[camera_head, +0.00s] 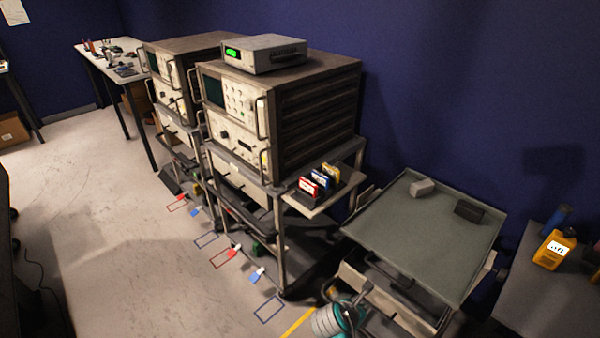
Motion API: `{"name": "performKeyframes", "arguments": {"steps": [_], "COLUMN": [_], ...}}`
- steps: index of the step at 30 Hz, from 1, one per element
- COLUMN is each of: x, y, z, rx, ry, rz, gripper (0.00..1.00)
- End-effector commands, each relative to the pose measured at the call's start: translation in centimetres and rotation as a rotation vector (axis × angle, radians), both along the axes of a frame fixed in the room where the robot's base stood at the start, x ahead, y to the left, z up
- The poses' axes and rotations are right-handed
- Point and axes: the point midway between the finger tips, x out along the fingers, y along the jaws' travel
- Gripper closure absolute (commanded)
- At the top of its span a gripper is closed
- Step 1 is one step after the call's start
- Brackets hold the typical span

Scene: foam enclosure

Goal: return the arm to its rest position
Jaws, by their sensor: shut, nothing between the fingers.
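A rounded grey and teal link of my arm (340,316) shows at the bottom edge, right of the middle. It is in front of the low drawer cart (440,225) and left of its open drawer.
Two instrument racks (310,110) on trolleys stand along the blue wall. A side shelf (325,195) holds small coloured boxes. Two small blocks lie on the drawer cart's top. A yellow bottle (553,250) stands at right.

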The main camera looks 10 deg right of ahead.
Motion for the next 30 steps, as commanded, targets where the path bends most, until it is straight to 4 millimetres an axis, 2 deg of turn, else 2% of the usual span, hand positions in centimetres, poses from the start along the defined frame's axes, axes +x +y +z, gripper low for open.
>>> {"name": "performKeyframes", "arguments": {"steps": [4, 7, 12, 17, 23, 30], "x": [-1.0, -2.9, -7.7, -12.5, -18.6, -25.6], "y": [0.0, 0.2, 1.0, 2.0, 3.4, 5.0], "z": [-0.8, -2.0, -4.3, -5.2, -4.7, -1.7], "rx": [0.026, 0.084, 0.255, 0.443, 0.694, 1.015], "ry": [-0.026, -0.086, -0.241, -0.385, -0.546, -0.715], "rz": [-0.009, -0.032, -0.101, -0.186, -0.314, -0.499], "gripper": [1.00, 1.00, 1.00, 1.00, 1.00, 1.00]}}
